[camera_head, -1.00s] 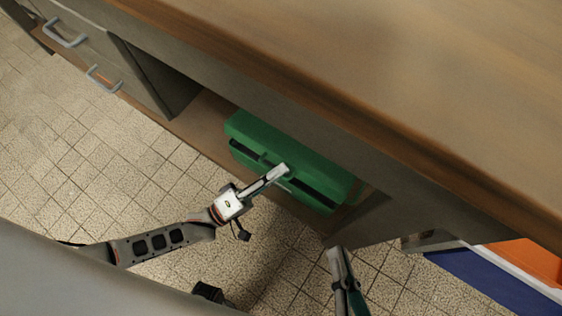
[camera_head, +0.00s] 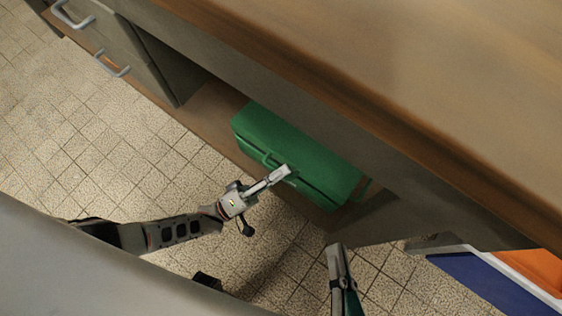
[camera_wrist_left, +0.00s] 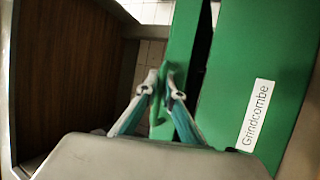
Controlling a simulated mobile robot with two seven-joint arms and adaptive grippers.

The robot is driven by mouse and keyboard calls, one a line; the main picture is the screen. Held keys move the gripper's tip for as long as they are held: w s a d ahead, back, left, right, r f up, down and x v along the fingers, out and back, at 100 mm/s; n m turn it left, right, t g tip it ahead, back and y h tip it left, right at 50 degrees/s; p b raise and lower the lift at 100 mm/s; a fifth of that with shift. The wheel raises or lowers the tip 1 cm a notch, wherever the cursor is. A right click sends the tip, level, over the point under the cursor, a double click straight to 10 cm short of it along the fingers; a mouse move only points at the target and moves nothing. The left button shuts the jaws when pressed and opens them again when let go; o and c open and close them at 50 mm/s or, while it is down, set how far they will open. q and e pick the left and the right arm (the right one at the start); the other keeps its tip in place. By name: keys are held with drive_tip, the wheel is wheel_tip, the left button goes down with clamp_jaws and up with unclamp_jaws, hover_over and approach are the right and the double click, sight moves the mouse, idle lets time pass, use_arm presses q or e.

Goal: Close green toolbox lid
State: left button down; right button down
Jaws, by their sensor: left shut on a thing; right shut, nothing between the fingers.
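The green toolbox (camera_head: 305,150) sits in the open bay under the workbench. Its lid looks down or nearly down in the head view. In the left wrist view, a dark gap shows between the labelled green part (camera_wrist_left: 255,60) and the narrower green part (camera_wrist_left: 183,40). My left gripper (camera_head: 285,172) is at the front of the toolbox. It is shut on a thin green handle (camera_wrist_left: 160,105), seen between its fingers in the left wrist view. My right gripper (camera_head: 335,250) is shut and empty, apart from the toolbox, at the lower right.
The wooden workbench top (camera_head: 400,70) overhangs the toolbox. Drawers with grey handles (camera_head: 112,65) stand at the upper left. A grey panel (camera_head: 375,220) bounds the bay on the right. Blue (camera_head: 480,285) and orange (camera_head: 535,268) objects lie at the lower right. Tiled floor (camera_head: 110,150) is clear at left.

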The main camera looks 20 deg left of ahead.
use_arm(q)
drive_tip(key=shift+w+r, duration=0.1)
drive_tip(key=c, duration=2.4)
unclamp_jaws()
drive_tip(key=shift+c, duration=0.2)
drive_tip(key=v, duration=0.7)
drive_tip(key=shift+s+a, duration=0.15)
drive_tip(key=shift+s, duration=0.1)
drive_tip(key=shift+c, duration=0.3)
